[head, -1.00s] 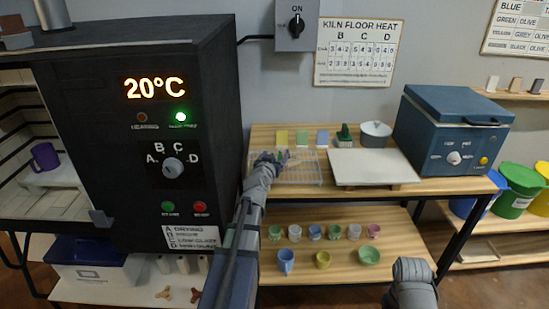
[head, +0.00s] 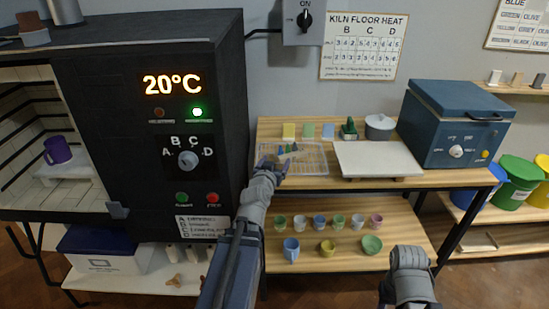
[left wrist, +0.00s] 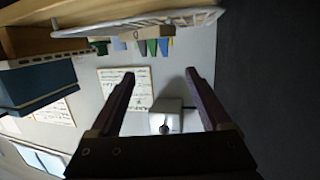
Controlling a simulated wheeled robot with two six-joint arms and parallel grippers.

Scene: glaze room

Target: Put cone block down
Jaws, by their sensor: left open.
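The cone block (head: 288,149), with its small green, blue and dark cones, sits on the wire rack (head: 317,170) on the upper shelf. In the left wrist view, which is upside down, the tan block (left wrist: 138,34) and its cones show near the top, at the rack. My left gripper (head: 271,164) is at the rack's front left, just short of the block. In the left wrist view my gripper (left wrist: 160,76) has its fingers wide apart with nothing between them. A part of my right arm shows at the lower right, but I see no fingers there.
A white board (head: 375,160) lies right of the rack, with a blue kiln (head: 452,125) beyond it. The big black kiln (head: 150,120) stands close on the left. Coloured tiles and a lidded pot (head: 380,128) stand behind. Several cups stand on the lower shelf (head: 335,262).

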